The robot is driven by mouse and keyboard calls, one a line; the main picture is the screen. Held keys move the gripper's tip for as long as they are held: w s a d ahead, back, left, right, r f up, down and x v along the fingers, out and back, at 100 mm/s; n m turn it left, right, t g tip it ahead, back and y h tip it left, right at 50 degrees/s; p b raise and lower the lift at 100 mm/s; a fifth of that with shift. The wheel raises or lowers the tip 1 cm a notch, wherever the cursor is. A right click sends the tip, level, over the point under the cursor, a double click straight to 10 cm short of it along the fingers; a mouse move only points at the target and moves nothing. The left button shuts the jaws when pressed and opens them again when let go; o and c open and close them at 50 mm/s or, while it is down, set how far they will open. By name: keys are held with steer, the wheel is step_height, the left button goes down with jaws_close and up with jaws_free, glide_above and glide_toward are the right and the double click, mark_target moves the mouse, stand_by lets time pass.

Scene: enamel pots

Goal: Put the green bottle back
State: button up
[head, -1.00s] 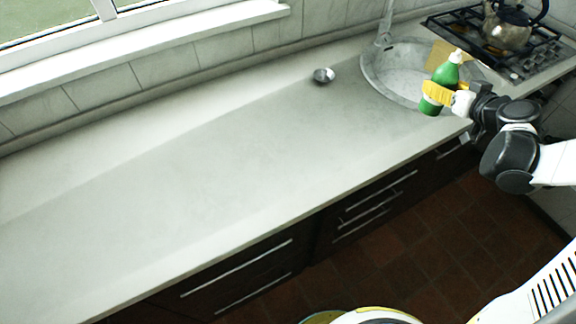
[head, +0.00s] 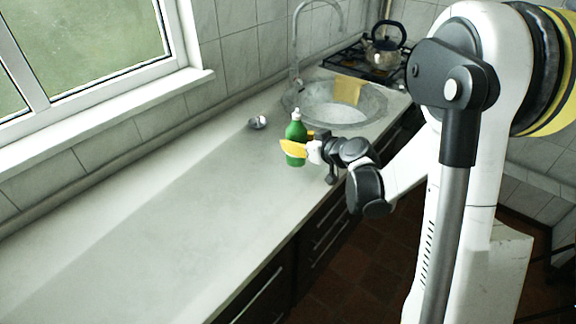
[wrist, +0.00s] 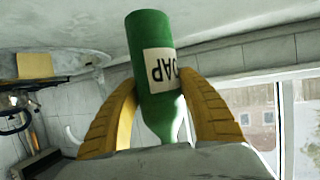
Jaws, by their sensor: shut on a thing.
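The green bottle (head: 295,138) has a white cap and stands roughly upright in the head view, at the counter's front part near the sink. My gripper (head: 305,150) is shut on it from the right, with yellow fingers on either side of the bottle. In the wrist view the bottle (wrist: 155,70) shows upside down with a white label reading "OAP" in part. The yellow fingers (wrist: 160,105) hold both its sides. I cannot tell whether its base touches the counter.
A round sink (head: 372,112) with a yellow cloth (head: 347,90) on its rim lies behind and right. A kettle (head: 384,50) stands on the stove (head: 362,62). The counter (head: 150,230) to the left is clear.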

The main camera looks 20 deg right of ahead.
mark_target(289, 158)
steer(key=shift+s+a+f+b, duration=0.2)
steer(key=shift+s+a+f, duration=0.05)
steer(key=shift+a+f, duration=0.25)
steer(key=shift+s+a+f+b, duration=0.15)
steer(key=shift+s+a+f, duration=0.15)
steer(key=shift+a, duration=0.3)
steer(key=shift+f+b, duration=0.9)
steer(key=shift+f, duration=1)
steer(key=shift+f, duration=0.1)
steer(key=shift+f, duration=0.15)
steer(key=o, duration=1.4)
steer(key=shift+r, duration=0.2)
